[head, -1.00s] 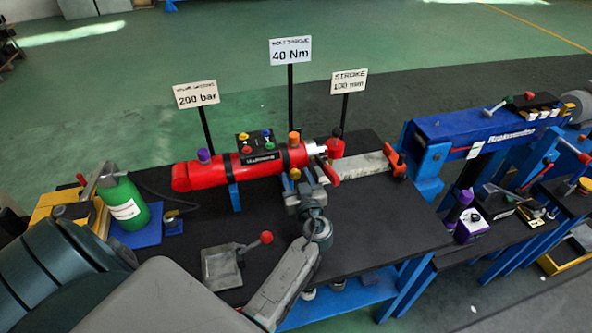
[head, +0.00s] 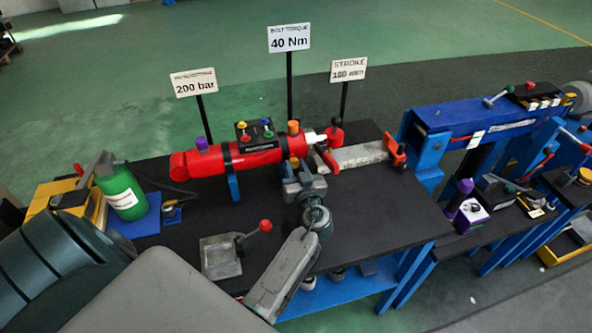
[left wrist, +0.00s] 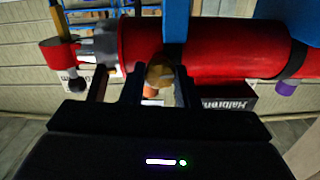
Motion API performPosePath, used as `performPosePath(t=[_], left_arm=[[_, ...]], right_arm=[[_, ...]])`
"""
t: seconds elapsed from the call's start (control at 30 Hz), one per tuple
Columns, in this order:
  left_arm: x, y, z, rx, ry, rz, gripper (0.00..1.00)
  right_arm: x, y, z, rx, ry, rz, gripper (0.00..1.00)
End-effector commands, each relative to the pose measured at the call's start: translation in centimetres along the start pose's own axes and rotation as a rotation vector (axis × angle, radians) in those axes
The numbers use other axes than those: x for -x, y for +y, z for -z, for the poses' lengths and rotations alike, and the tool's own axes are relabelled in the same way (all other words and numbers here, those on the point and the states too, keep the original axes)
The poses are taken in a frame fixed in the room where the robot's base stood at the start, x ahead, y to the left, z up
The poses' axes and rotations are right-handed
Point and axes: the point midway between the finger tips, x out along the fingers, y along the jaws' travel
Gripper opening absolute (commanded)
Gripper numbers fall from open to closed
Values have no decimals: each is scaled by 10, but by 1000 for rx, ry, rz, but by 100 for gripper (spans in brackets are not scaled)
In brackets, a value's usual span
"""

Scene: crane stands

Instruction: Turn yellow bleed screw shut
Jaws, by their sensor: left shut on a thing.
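A red cylinder (head: 248,155) lies across the dark bench on blue supports. The yellow bleed screw (head: 294,162) sits low on its near side, towards the rod end, and is partly covered by my gripper. In the left wrist view the yellow screw (left wrist: 159,73) shows as a round knob between the fingers, against the red body (left wrist: 225,45). My left gripper (head: 298,174) is shut on the yellow screw, and the wrist view shows its dark fingers (left wrist: 160,88) on both sides of it. My right gripper is not in view.
Purple (head: 202,143) and orange (head: 293,127) knobs stand on the cylinder. A black box (head: 253,131) with coloured knobs stands behind it. A grey plate with a red-knobbed lever (head: 221,256) lies in front. A green bottle (head: 124,195) stands at left.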

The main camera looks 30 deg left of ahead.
Motion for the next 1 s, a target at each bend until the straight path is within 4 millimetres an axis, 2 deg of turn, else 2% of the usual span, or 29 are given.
performPosePath(t=[0.1, 0.4, 1.0], left_arm=[[0, 0, -4, -93, 1, 0, 5], [0, 0, -3, -376, 0, 1, 5], [0, 0, 0, -949, -2, 1, 5]], right_arm=[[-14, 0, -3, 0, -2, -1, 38], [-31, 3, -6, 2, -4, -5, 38], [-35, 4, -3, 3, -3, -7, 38]])
